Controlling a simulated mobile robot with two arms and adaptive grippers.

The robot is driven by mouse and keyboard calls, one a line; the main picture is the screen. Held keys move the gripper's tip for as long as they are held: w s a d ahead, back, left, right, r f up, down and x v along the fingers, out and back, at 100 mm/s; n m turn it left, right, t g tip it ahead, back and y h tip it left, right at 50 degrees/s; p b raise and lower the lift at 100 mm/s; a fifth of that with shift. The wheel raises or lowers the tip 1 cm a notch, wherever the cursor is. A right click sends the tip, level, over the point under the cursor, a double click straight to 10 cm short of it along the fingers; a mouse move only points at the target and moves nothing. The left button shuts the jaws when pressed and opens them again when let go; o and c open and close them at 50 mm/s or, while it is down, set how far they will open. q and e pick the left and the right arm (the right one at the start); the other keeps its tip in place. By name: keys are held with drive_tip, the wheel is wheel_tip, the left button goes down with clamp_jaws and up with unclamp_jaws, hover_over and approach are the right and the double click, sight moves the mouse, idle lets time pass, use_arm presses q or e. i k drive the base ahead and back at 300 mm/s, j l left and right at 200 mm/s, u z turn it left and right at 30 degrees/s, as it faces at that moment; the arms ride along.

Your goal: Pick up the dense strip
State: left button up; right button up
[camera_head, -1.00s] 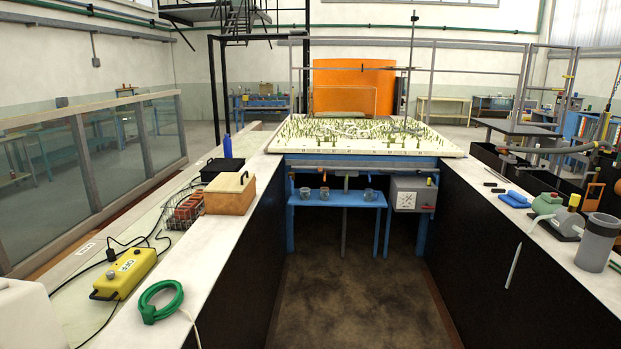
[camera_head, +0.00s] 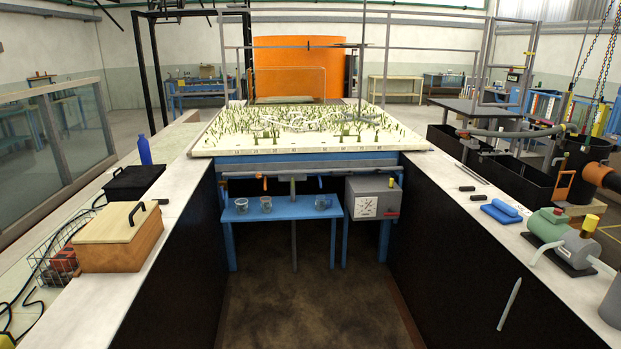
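A pale board (camera_head: 225,138) with many small green stems stands on a blue frame straight ahead, at the far end of the aisle. The stems (camera_head: 345,135) look thicker in some patches, but I cannot tell which of them, if any, is the dense strip. Pale branching pieces lie among the stems near the middle of the board. Neither of my grippers is in view.
White counters flank the aisle, whose floor (camera_head: 290,310) is clear. The left counter holds a wooden box (camera_head: 120,240), a black box (camera_head: 133,182) and a blue bottle (camera_head: 144,150). The right holds a pump (camera_head: 579,248) and blue cloth (camera_head: 502,211). A blue shelf (camera_head: 285,210) bears cups.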

sight(266, 134)
drive_tip(key=i, duration=1.9)
